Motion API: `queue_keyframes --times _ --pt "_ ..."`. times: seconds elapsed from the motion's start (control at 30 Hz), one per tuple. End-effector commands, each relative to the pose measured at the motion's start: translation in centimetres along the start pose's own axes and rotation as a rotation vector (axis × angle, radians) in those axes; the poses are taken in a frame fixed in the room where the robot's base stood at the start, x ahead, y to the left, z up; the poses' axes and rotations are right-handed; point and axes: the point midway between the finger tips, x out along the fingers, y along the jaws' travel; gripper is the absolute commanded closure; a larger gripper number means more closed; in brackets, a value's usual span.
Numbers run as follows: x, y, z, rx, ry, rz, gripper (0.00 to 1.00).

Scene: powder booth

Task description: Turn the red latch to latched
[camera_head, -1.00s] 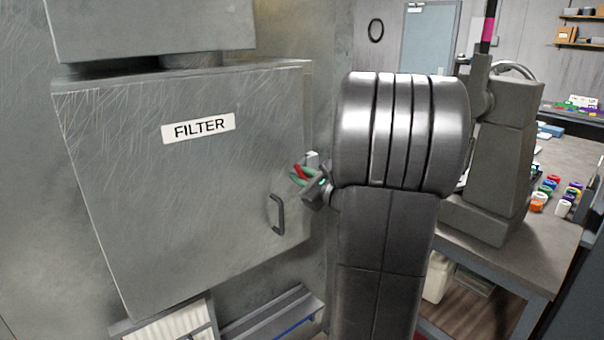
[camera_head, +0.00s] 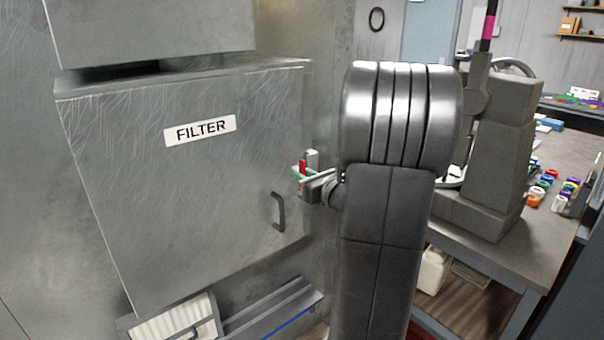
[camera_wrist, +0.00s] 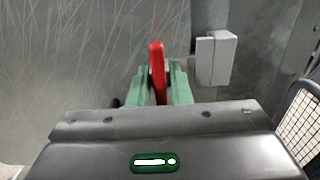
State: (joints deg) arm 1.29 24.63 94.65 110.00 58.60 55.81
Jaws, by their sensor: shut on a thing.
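The red latch (camera_head: 303,167) is at the right edge of the grey FILTER door (camera_head: 180,220). In the wrist view the red latch (camera_wrist: 158,70) stands nearly upright. The green fingers of my gripper (camera_wrist: 158,88) are shut on it, one on each side. In the head view my gripper (camera_head: 301,175) is small and partly hidden behind my arm. A light grey block (camera_wrist: 214,58) sits just right of the latch in the wrist view. The latch's pivot is hidden by my gripper.
A dark door handle (camera_head: 278,211) is below and left of the latch. A pleated white filter (camera_head: 175,320) is below the door. A workbench (camera_head: 525,255) with several coloured pots stands on the right, beyond my arm.

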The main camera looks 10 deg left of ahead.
Motion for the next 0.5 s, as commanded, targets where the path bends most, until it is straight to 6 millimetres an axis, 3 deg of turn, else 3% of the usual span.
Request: queue_keyframes --times 0.33,0.37,0.4,0.5 --pt "-0.01 0.02 -0.09 0.005 0.001 0.0 1.0" --pt "-0.01 0.02 -0.09 0.005 0.001 0.0 0.76" --pt "0.0 0.02 -0.09 0.004 0.001 0.0 0.68" --pt "0.0 0.01 -0.07 0.004 0.0 0.0 0.67"
